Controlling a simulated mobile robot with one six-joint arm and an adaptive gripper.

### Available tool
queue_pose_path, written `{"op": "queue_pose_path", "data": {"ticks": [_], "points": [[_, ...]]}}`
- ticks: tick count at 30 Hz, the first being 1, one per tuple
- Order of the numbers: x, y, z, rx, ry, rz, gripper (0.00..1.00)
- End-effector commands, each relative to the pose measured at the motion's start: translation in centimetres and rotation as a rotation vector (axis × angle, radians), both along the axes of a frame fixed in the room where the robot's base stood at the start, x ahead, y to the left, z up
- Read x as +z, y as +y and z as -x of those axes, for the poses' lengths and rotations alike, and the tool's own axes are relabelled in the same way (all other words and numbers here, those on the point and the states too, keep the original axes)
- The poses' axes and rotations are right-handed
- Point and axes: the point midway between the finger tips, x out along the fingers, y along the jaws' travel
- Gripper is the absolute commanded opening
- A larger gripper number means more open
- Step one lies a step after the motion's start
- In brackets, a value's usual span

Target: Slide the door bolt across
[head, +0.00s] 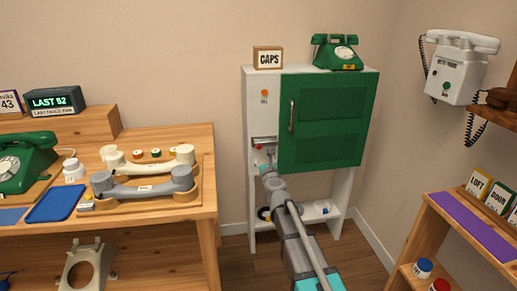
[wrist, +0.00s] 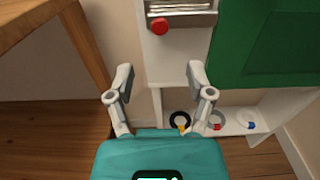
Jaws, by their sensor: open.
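The green door (head: 322,125) is on a white cabinet (head: 258,95) and looks closed. The door bolt (head: 265,140) is a metal fitting on the white panel left of the door's lower part, with a red knob (head: 258,147). In the wrist view the bolt (wrist: 192,19) is at the top, with its red knob (wrist: 159,27) at its left end. My gripper (wrist: 160,78) is open and empty, its fingers apart. The knob appears above the gap between the fingers, not between them. In the head view my gripper (head: 267,166) is just below the bolt, partly hidden by my arm.
A green phone (head: 337,52) and a CAPS box (head: 268,57) stand on the cabinet. A lower shelf (head: 315,212) holds small items, including a black ring (wrist: 180,119). A wooden bench (head: 207,200) with phones is at left. A wooden shelf unit (head: 420,235) is at right.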

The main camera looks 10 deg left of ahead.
Motion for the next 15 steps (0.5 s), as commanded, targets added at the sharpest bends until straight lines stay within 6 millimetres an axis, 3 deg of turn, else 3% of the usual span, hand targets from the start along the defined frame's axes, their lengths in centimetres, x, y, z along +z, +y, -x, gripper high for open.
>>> {"op": "queue_pose_path", "data": {"ticks": [15], "points": [[0.0,2.3,-7.8,0.002,-0.002,0.0,0.68]]}}
